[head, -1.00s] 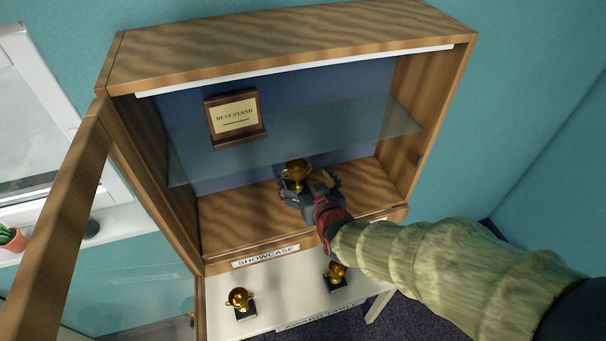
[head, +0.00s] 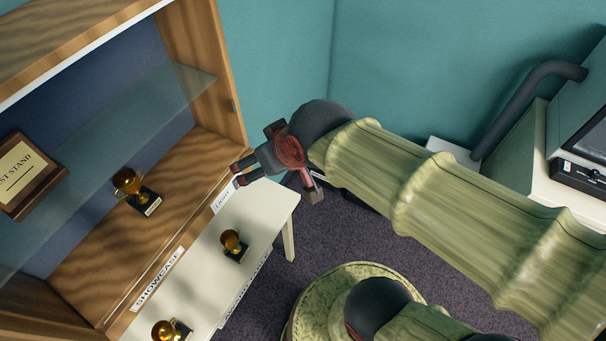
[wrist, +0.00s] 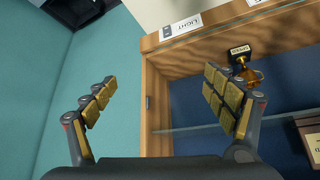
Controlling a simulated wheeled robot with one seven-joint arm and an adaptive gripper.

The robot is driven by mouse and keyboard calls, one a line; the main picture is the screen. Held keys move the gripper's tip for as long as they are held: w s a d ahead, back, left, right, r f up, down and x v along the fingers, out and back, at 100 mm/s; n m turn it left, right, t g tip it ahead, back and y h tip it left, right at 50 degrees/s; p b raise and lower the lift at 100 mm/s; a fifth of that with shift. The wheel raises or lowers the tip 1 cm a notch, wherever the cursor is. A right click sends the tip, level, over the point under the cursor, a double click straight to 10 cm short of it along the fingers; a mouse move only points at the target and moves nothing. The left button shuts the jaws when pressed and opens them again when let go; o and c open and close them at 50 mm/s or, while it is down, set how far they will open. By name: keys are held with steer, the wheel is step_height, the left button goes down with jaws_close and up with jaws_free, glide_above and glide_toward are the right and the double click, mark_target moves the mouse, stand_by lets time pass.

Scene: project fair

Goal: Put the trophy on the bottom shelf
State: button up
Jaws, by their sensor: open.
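A gold trophy (head: 128,183) on a dark base stands upright on the wooden bottom shelf (head: 88,258) of the showcase, below the glass shelf. It also shows in the wrist view (wrist: 249,70), beyond the right finger. My gripper (head: 238,174) is open and empty, outside the showcase near its right front edge and apart from the trophy. In the wrist view my gripper's fingers (wrist: 165,105) are spread wide with nothing between them. Two more gold trophies stand on the white table in front, one nearer the right end (head: 233,243) and one at the picture's bottom (head: 172,330).
The glass shelf (head: 150,115) holds a wooden "Best Stand" plaque (head: 22,175). The white award table (head: 268,212) stands below the showcase front. A white cabinet with a dark device (head: 575,170) is at the right. Carpeted floor lies between.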

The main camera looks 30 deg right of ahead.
steer(key=s+d+m+g+h, duration=0.1)
steer(key=s+d, duration=0.3)
steer(key=s, duration=0.4)
steer(key=shift+s+d+r+g, duration=0.2)
steer(key=shift+d+r+g, duration=0.05)
steer(key=shift+g, duration=0.15)
steer(key=shift+f, duration=0.1)
step_height(320, 180, down, 12)
steer(key=b, duration=1.2)
steer(key=shift+c, duration=0.5)
